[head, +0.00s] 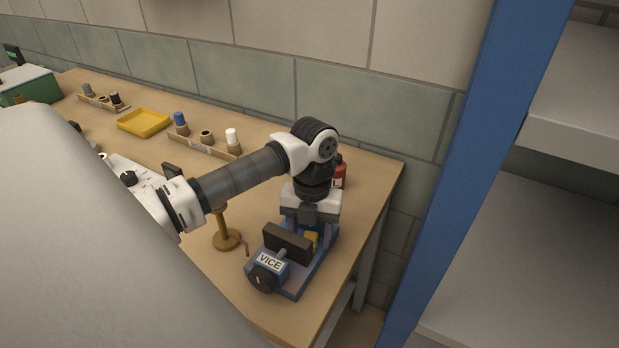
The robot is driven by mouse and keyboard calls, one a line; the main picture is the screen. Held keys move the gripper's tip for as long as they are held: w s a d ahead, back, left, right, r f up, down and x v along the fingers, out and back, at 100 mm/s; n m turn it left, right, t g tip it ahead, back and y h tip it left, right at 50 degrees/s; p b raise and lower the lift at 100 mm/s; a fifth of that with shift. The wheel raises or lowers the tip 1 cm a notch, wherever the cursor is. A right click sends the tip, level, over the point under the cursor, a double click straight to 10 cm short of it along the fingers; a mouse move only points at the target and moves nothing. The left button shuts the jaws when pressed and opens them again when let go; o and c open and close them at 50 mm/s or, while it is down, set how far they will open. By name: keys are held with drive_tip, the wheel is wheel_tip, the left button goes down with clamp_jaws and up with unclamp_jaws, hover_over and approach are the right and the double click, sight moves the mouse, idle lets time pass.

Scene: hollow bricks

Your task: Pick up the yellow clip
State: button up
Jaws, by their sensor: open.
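A small yellow piece (311,240), which looks like the yellow clip, shows at the vice (290,268), just behind the vice's dark front jaw. Only part of it is visible; the jaw and my gripper hide the rest. The vice is blue and labelled VICE, at the right end of the workbench. My gripper (309,230) points down right above the vice and the yellow piece. It is open. I cannot tell whether its fingers touch the piece.
A brass-coloured stand (227,240) is left of the vice. A red bottle (339,173) is close behind my gripper. A yellow tray (144,122) and a wooden rack (205,146) are farther back on the workbench (370,178). A blue post (475,170) rises at the right.

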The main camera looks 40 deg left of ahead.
drive_tip(key=c, duration=1.1)
drive_tip(key=shift+c, duration=0.2)
drive_tip(key=shift+w+d+r, duration=0.1)
drive_tip(key=shift+w+r, duration=0.05)
